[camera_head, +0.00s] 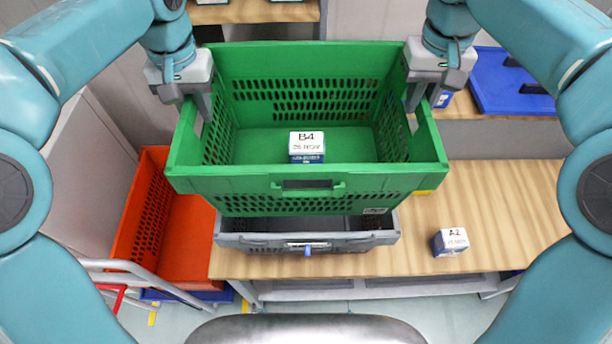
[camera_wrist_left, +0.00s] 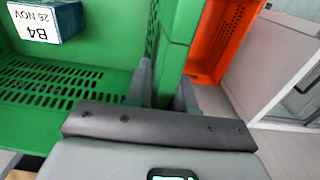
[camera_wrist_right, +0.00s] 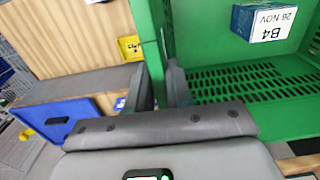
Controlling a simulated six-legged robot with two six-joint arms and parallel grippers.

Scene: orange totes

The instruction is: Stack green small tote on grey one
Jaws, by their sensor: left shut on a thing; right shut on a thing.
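The green tote (camera_head: 308,184) is in the middle of the head view, above the grey tote (camera_head: 262,241), and hides most of it. I cannot tell whether the two touch. A box marked B4 (camera_head: 307,147) sits inside the green tote. My left gripper (camera_head: 203,108) is shut on the green tote's left side wall, which stands between its fingers in the left wrist view (camera_wrist_left: 170,75). My right gripper (camera_head: 413,98) is shut on the right side wall, which also shows in the right wrist view (camera_wrist_right: 153,50).
The grey tote stands on a wooden table (camera_head: 500,205). A small box marked A2 (camera_head: 450,242) stands on the table at the right. An orange tote (camera_head: 185,225) is at the left, near a trolley's grey rail (camera_head: 130,272). A blue tote (camera_head: 510,80) lies at the back right.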

